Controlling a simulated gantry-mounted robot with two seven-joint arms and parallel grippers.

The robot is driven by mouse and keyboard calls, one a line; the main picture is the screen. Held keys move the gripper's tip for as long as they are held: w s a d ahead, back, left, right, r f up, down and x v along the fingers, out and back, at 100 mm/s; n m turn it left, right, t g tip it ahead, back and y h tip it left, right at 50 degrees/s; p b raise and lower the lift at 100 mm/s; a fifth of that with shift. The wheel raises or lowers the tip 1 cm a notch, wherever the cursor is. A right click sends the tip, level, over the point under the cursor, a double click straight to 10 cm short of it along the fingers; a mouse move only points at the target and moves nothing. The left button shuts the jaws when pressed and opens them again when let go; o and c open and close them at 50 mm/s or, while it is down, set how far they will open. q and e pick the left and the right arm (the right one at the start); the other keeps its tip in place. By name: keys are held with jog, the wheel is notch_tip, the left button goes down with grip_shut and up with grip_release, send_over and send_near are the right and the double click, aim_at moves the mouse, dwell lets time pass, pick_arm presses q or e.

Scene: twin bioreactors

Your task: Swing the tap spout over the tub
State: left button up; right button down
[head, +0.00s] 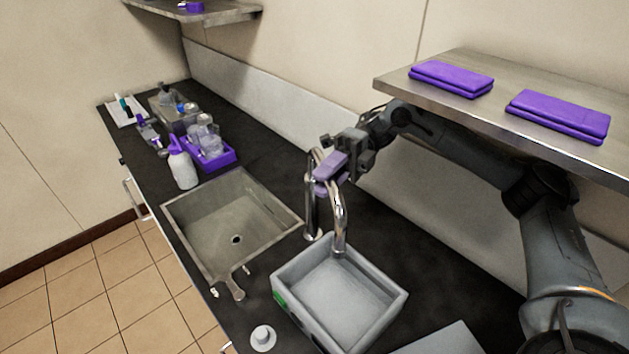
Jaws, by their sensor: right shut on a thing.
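The chrome tap (311,205) stands on the dark counter between the sink and the tub. Its curved spout (341,225) arches to the front, and its outlet end is above the back part of the grey tub (386,325). The tub looks empty inside. My right gripper (326,180), with purple-grey fingers, is shut on the spout near the top of its curve. The fingers hide part of the spout there. My left gripper is not in view.
The sink (222,205) lies left of the tap. A white spray bottle (182,167) and a purple tray (222,160) with glassware stand behind it. A round white stopper (263,338) lies beside the tub. A shelf (440,98) with folded purple cloths (451,78) overhangs my right arm.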

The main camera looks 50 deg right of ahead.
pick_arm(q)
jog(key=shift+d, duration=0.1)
pick_arm(e)
jog(key=c, duration=1)
grip_release()
jog(key=shift+d, duration=0.1)
jog(key=shift+o, duration=0.2)
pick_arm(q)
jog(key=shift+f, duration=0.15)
pick_arm(e)
jog(key=shift+d, duration=0.1)
